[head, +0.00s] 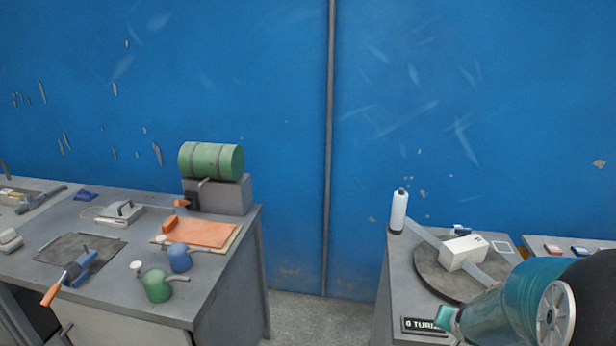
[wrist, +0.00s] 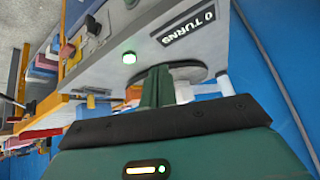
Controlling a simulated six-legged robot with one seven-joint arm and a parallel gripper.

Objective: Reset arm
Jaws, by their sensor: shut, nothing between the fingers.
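My teal arm reaches in from the lower right of the head view. My gripper (head: 449,318) is at its end, low in front of the right-hand table (head: 400,290), near the front plaque (head: 421,326). In the wrist view my gripper (wrist: 158,85) shows as closed green fingers with nothing held. Behind it are a dark round disc (wrist: 190,73) and a plaque reading "0 TURNS" (wrist: 188,26). I cannot tell whether the fingers touch the table.
On the right table a turntable (head: 428,281) bears a white block (head: 463,253) and a grey bar; a white bottle (head: 398,211) stands behind. A green light (wrist: 129,57) glows near the plaque. A tool-covered bench (head: 110,275) stands left, with a floor gap between.

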